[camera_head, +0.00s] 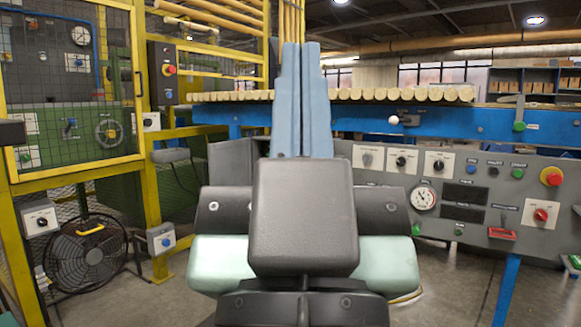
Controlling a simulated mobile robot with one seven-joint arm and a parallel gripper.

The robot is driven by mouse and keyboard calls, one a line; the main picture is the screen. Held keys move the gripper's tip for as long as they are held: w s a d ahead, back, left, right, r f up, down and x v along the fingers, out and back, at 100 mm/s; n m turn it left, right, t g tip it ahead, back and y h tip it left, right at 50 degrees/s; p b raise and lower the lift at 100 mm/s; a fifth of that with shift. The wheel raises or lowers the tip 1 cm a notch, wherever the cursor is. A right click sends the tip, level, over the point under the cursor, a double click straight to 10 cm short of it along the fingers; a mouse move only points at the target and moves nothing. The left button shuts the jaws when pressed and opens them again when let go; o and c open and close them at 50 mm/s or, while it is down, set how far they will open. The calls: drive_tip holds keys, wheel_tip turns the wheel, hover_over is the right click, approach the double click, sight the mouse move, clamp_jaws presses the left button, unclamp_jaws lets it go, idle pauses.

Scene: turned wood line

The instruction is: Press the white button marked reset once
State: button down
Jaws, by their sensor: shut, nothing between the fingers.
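My gripper (301,46) is in the middle of the view, its two light blue fingers side by side and shut with nothing held. It points away from me, in front of the grey control console (390,177). I cannot make out a white button marked reset. The console shows small blue (472,159) and green (518,163) buttons, but their labels are too small to read. My arm and gripper hide the middle of the console, so any button there is out of sight.
A red mushroom button (551,176), a red rotary switch (541,214) and a dial gauge (424,197) are on the console. A blue conveyor (450,122) carrying wooden rods runs behind it. A yellow mesh fence (148,190) and a floor fan (88,255) stand at left.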

wheel_tip(320, 180, up, 15)
drive_tip(key=p, duration=1.2)
drive_tip(key=shift+f, duration=0.1)
